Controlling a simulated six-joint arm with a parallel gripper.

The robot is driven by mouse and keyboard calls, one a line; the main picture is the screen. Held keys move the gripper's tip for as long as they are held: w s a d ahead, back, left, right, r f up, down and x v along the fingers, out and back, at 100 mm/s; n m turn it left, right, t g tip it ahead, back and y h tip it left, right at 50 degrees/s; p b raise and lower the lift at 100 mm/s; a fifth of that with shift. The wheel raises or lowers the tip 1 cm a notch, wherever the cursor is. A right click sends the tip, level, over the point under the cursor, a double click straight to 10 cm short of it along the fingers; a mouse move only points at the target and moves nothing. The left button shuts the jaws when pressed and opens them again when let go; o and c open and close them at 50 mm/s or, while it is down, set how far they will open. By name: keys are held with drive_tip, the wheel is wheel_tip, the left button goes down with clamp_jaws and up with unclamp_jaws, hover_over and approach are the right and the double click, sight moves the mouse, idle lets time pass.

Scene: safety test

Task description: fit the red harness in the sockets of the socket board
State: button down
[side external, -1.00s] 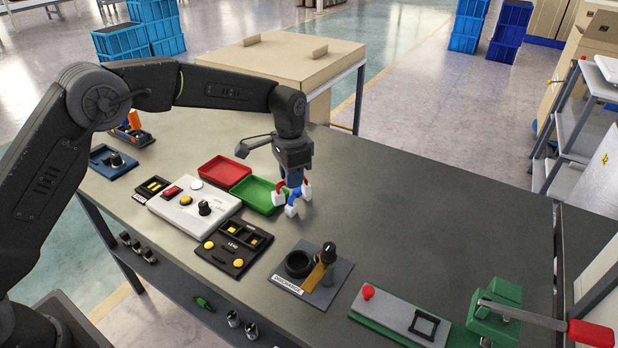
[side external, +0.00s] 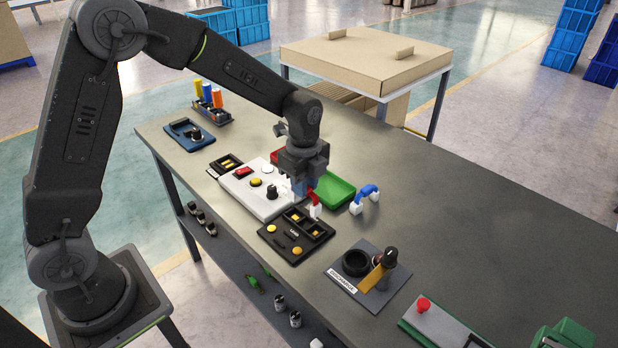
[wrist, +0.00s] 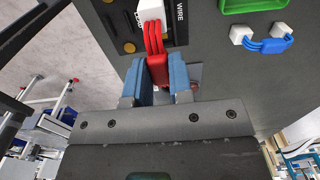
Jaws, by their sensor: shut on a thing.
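The red harness (side external: 314,198) is between the fingers of my gripper (side external: 305,190), which is shut on it. In the wrist view its red leads (wrist: 155,40) run from the blue fingers (wrist: 157,78) to a white plug (wrist: 150,11). A white plug (side external: 316,211) also shows below the gripper in the side view. The black socket board (side external: 275,240) lies just in front of and below the gripper, with two sockets towards its back edge. In the wrist view the plug overlaps the board (wrist: 112,22); I cannot tell whether it touches. The far plug is mostly hidden.
A blue harness (side external: 368,191) with white plugs lies on the table to the right. Beside the gripper are a green tray (side external: 334,190) and a white control panel (side external: 246,190). A grey fixture (side external: 390,285) stands front right. The table's right rear is clear.

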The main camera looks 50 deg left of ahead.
drive_tip(key=shift+f, duration=2.15)
drive_tip(key=shift+f, duration=0.95)
idle(0.3)
drive_tip(key=c, duration=0.5)
unclamp_jaws()
drive_tip(key=shift+c, duration=0.2)
drive_tip(key=shift+r, duration=0.1)
drive_tip(key=shift+r, duration=3.4)
drive_tip(key=shift+r, duration=0.1)
